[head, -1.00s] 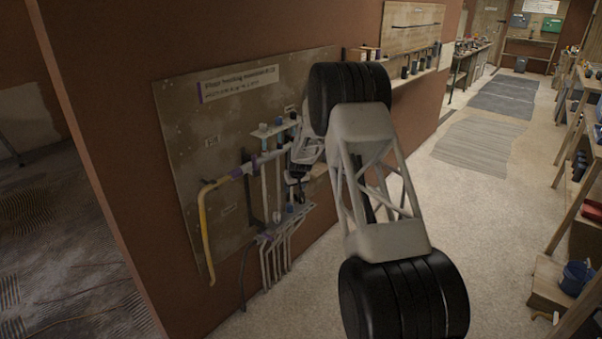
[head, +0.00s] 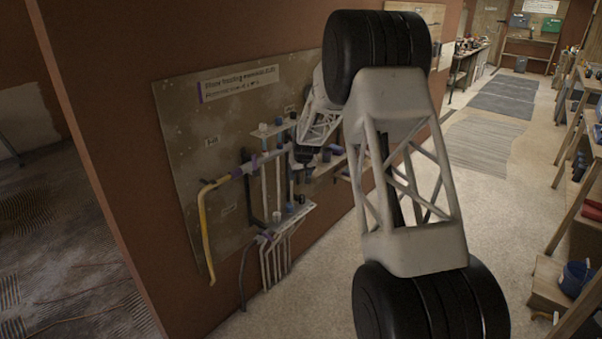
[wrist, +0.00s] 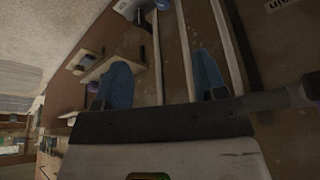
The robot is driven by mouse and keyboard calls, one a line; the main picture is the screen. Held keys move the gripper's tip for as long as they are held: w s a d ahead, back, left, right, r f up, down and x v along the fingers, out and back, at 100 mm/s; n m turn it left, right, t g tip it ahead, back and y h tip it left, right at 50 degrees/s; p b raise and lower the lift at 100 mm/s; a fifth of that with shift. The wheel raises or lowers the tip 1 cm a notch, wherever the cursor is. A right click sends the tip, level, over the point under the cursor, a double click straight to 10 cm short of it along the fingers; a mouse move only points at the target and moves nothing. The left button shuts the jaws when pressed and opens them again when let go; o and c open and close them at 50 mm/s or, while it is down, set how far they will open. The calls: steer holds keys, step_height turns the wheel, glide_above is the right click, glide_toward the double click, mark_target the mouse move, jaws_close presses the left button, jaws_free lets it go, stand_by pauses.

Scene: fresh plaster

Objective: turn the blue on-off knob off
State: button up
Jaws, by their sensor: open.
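The manifold board (head: 190,120) hangs on the red-brown wall, with pipes and small knobs on it. A small bluish cap (head: 279,121) stands on the upper bracket; I cannot tell whether it is the on-off knob. My gripper (head: 300,168) is in front of the board, below that bracket and close to the pipes, and covers part of them. In the wrist view my gripper (wrist: 163,80) is open, its two blue fingers apart with pale pipes showing between and beside them. No knob is clearly seen between the fingers. The knob's setting cannot be read.
A lower bracket (head: 297,217) carries dark and blue knobs, with several pale pipes running down from it. A yellow pipe (head: 205,235) bends down at the left. A workbench (head: 465,62) stands beyond along the wall. The floor (head: 475,200) to the right is mostly clear.

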steer(key=shift+s+d+r, duration=0.15)
steer(key=shift+s+r, duration=0.35)
steer(key=shift+r, duration=0.1)
steer(key=shift+w+f, duration=0.1)
steer(key=n+g+y, duration=0.2)
steer(key=n, duration=0.6)
glide_toward(290, 204)
steer(key=f, duration=0.2)
steer(key=shift+f+y, duration=0.4)
steer(key=shift+f, duration=0.1)
steer(key=shift+a+f, duration=0.1)
steer(key=shift+a, duration=0.1)
steer(key=shift+w+x, duration=0.2)
steer(key=shift+x, duration=3.6)
steer(key=c, duration=0.9)
